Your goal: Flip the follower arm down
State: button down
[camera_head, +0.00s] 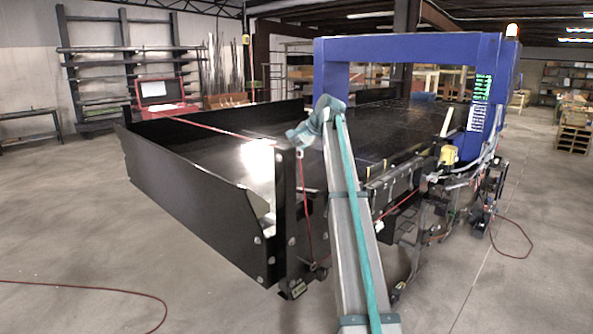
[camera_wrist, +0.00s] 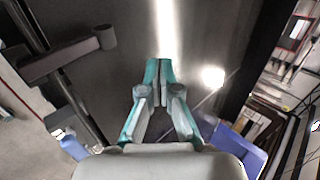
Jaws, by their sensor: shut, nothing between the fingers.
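A dark bar with a round, cylinder-like end (camera_wrist: 70,58) shows at the upper left of the wrist view and looks like the follower arm. It stands out over the dark belt side, to the left of my gripper (camera_wrist: 158,68). My gripper's two teal-tipped fingers are together, with nothing between them, and a clear gap separates them from the bar. In the head view my wrist and gripper (camera_head: 301,134) are over the near corner of the conveyor (camera_head: 190,177). I cannot pick out the bar in the head view.
The blue detector frame (camera_head: 410,48) spans the conveyor at the back. Black side walls edge the belt. A yellow-topped device (camera_head: 447,157) and cables are on the right side. A red laptop-like case (camera_head: 162,95) is beyond the left wall. Open concrete floor lies in front.

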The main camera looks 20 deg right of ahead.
jog(key=shift+w+a+r, duration=0.1)
jog(key=shift+w+r, duration=0.05)
jog(key=shift+r, duration=1.1)
